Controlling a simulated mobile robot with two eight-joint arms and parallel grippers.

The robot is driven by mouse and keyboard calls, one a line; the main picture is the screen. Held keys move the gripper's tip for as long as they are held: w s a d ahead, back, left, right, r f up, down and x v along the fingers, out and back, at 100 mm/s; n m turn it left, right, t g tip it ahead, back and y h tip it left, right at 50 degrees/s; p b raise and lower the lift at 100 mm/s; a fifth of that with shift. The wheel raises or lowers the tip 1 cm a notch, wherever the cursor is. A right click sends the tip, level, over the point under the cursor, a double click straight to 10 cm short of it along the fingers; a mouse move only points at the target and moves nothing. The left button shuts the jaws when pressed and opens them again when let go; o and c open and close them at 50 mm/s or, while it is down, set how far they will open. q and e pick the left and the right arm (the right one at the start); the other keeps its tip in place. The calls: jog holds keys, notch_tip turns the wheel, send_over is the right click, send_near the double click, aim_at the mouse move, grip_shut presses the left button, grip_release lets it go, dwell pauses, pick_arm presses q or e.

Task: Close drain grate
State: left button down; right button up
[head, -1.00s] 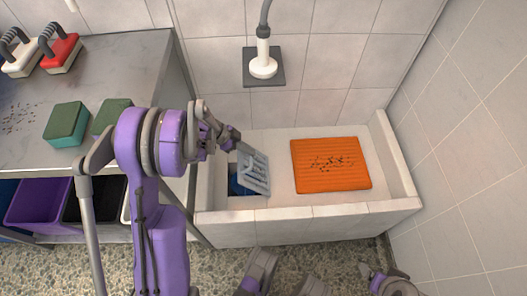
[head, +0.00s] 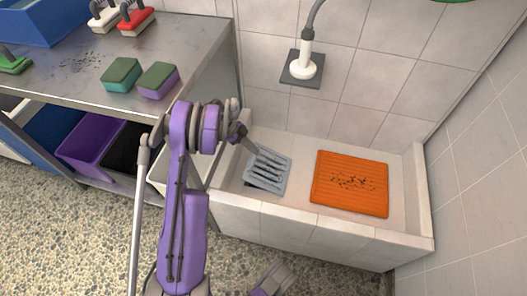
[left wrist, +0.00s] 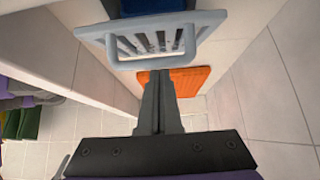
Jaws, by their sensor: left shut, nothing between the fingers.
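The drain grate (head: 268,170) is grey with slats and sits at the left end of the basin (head: 300,228). It looks partly raised, with a dark strip of the drain opening (head: 258,184) showing at its near edge. My left gripper (head: 248,143) is at the grate's upper left edge in the head view. Its fingers (left wrist: 160,85) are shut and empty; whether they touch the grate I cannot tell.
An orange ribbed mat (head: 350,184) with dark specks lies in the basin. A shower holder (head: 303,68) is on the back wall. A metal table (head: 60,85) with sponges (head: 158,80) and brushes (head: 137,20) stands left, above several bins (head: 92,148).

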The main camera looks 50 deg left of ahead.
aim_at(250, 159)
pick_arm(q)
jog(key=shift+s+a+f+b, duration=0.15)
jog(key=shift+s+a+f, duration=0.15)
jog(key=shift+a+f, duration=0.35)
jog(key=shift+s+a+f+b, duration=0.1)
jog(key=shift+s+a+f, duration=0.25)
jog(key=shift+f, duration=0.55)
jog(key=shift+s+a+f+b, duration=0.15)
jog(key=shift+s+a+f, duration=0.25)
jog(key=shift+f, duration=0.4)
pick_arm(e)
jog(key=shift+d+f, duration=0.4)
jog(key=shift+d, duration=0.05)
pick_arm(q)
jog(key=shift+a, duration=0.1)
jog(key=shift+w, duration=0.1)
